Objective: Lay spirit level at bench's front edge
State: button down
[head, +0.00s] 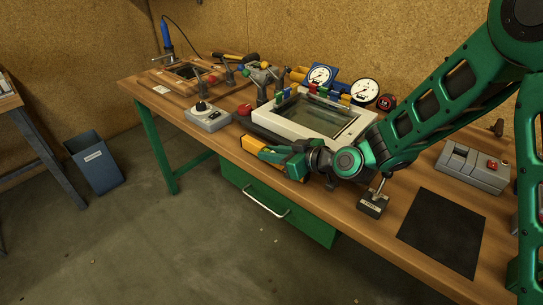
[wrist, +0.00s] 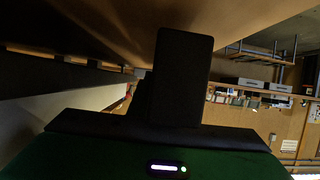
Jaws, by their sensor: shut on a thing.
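A yellow spirit level (head: 250,146) is at the front edge of the wooden bench (head: 160,110), left of my arm. It runs roughly along that edge. In the wrist view a dark finger of my gripper (wrist: 180,78) stands in the middle, close to a brown wooden surface; the level is not clearly seen there.
A white-framed glass panel (head: 258,118) lies just behind the level. A grey control box (head: 208,117) stands to the left. A small block with a post (head: 372,205) and a black mat (head: 443,232) are to the right. A green drawer (head: 240,185) hangs below the edge.

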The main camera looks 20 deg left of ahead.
jog(key=shift+f, duration=0.45)
jog(key=shift+f, duration=0.1)
jog(key=c, duration=1.6)
grip_release()
jog(key=v, duration=1.2)
